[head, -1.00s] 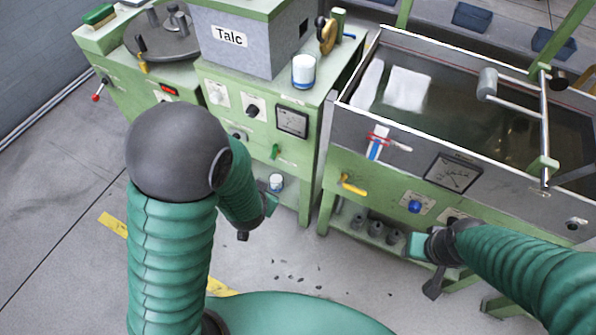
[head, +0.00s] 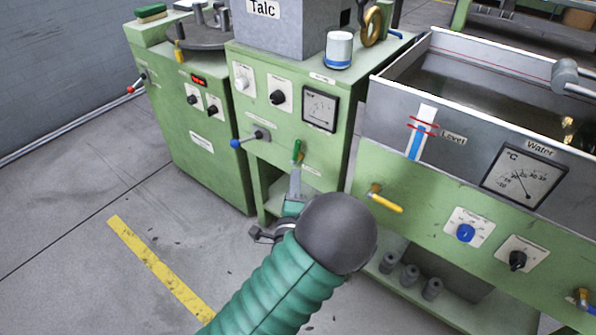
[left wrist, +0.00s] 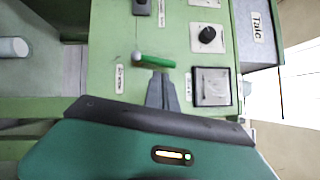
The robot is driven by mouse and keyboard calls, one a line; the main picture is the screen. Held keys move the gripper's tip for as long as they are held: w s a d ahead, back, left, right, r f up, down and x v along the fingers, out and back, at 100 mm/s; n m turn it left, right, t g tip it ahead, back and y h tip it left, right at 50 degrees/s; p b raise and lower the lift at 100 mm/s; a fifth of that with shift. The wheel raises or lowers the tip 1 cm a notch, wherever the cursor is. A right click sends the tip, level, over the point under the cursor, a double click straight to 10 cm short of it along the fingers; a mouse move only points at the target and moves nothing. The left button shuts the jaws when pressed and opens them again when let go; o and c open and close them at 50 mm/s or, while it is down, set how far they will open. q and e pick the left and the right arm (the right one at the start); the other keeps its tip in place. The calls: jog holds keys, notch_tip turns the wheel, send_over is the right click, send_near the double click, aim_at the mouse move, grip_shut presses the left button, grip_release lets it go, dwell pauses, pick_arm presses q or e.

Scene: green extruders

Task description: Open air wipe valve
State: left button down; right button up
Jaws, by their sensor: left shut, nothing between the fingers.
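A small valve with a green handle (head: 296,150) sits on the front of the green Talc cabinet, below the square gauge. Its handle stands roughly upright in the head view. The label beside it is too small to read. My left gripper (head: 295,180) is shut and empty, its fingertips just below the green handle. In the left wrist view, the shut fingers (left wrist: 161,88) point at the green handle (left wrist: 156,61), which lies across just beyond their tips. I cannot tell whether they touch. My right gripper is out of view.
A lever with a blue knob (head: 236,143) sticks out left of the green handle. A yellow-handled valve (head: 386,203) sticks out from the water tank stand (head: 420,208) at right. The Talc box (head: 285,35) and a white-and-blue cup (head: 339,50) stand above. Floor at left is clear.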

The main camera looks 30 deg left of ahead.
aim_at(297, 151)
pick_arm(q)
jog(key=b+x, duration=0.2)
jog(key=x, duration=0.4)
jog(key=shift+a+f, duration=0.1)
jog(key=shift+a, duration=0.1)
jog(key=shift+w+a, duration=0.1)
jog(key=shift+w, duration=0.1)
jog(key=n+p, duration=0.1)
jog(key=p, duration=0.1)
jog(key=a+r+n+g+p, duration=0.1)
jog(key=p, duration=0.2)
jog(key=shift+w+a+r+h, duration=0.15)
jog(key=shift+w+r+h, duration=0.1)
jog(key=shift+r+h, duration=0.1)
